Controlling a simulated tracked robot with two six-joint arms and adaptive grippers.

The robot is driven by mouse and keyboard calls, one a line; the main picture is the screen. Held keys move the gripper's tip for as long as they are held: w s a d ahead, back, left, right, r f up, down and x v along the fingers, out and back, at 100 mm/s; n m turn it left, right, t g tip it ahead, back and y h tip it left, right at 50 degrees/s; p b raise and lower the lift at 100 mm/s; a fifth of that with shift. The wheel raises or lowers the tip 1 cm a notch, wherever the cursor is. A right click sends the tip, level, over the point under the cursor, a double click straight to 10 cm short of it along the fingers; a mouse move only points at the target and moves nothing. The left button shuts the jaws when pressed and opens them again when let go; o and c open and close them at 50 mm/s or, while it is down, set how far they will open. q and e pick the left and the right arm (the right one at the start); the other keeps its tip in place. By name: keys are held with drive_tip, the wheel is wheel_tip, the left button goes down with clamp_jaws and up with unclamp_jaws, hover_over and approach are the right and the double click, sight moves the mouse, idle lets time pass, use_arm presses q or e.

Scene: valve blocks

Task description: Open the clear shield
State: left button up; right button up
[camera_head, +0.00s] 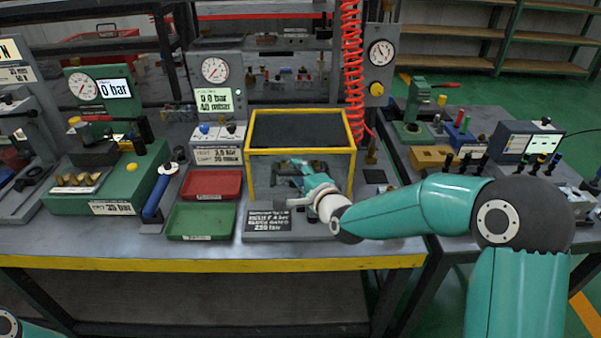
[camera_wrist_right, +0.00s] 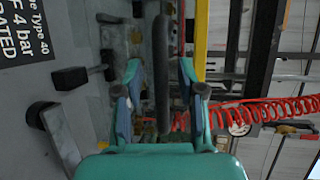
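The clear shield (camera_head: 263,178) is a see-through box with a yellow frame, standing on the middle of the bench and apparently closed. Its yellow frame edge (camera_wrist_right: 201,42) also shows in the right wrist view. A dark bar (camera_wrist_right: 161,75), apparently the shield's handle, lies between the fingers of my right gripper (camera_wrist_right: 162,95). The fingers are open, with a gap on both sides of the bar. In the head view my right gripper (camera_head: 298,168) is at the shield's front face, partly hiding it. My left gripper is out of view.
Red (camera_head: 212,183) and green (camera_head: 202,220) trays lie left of the shield. A label plate (camera_head: 268,222) lies in front of it. A red coiled hose (camera_head: 352,70) hangs behind at the right. A green test block (camera_head: 110,185) stands farther left.

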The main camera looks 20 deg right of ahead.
drive_tip(key=shift+c, duration=0.2)
clamp_jaws()
drive_tip(key=shift+d, duration=0.1)
